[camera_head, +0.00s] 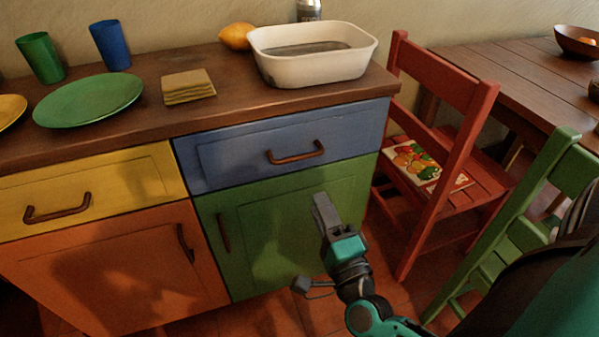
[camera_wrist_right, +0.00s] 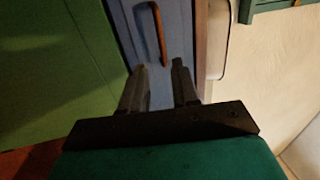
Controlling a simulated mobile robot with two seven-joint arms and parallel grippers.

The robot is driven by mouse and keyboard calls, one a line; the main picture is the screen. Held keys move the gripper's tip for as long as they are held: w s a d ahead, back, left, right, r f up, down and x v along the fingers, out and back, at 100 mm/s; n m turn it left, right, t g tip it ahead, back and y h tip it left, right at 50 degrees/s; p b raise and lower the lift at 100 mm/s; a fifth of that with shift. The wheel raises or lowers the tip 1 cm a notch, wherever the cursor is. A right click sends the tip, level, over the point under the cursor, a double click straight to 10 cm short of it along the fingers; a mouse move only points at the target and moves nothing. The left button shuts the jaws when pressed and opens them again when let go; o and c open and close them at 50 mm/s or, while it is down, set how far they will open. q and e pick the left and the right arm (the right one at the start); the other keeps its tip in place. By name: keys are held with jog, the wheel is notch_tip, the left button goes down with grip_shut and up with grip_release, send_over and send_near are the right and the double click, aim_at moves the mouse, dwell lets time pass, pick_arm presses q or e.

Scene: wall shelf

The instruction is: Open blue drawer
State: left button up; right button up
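The blue drawer (camera_head: 240,150) is at the upper right of the cabinet, under the countertop, and looks shut. Its brown handle (camera_head: 297,153) is a horizontal bar across its front. My right gripper (camera_head: 321,200) is in front of the green door, a little below and right of the handle. In the right wrist view its two fingers (camera_wrist_right: 160,75) are apart with nothing between them. The handle (camera_wrist_right: 158,32) lies just ahead of the fingertips there, on the blue drawer front (camera_wrist_right: 180,45). My left gripper does not show.
The green door (camera_head: 280,225) is below the drawer. A yellow drawer (camera_head: 120,185) and an orange door (camera_head: 120,270) are to the left. A white basin (camera_head: 275,68) stands on the countertop (camera_head: 225,100). A red chair (camera_head: 455,125) and a green chair (camera_head: 510,240) stand close on the right.

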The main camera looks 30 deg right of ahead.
aim_at(299, 156)
jog(key=x, duration=1.3)
jog(key=shift+d+r, duration=0.1)
jog(key=shift+r, duration=0.05)
grip_shut()
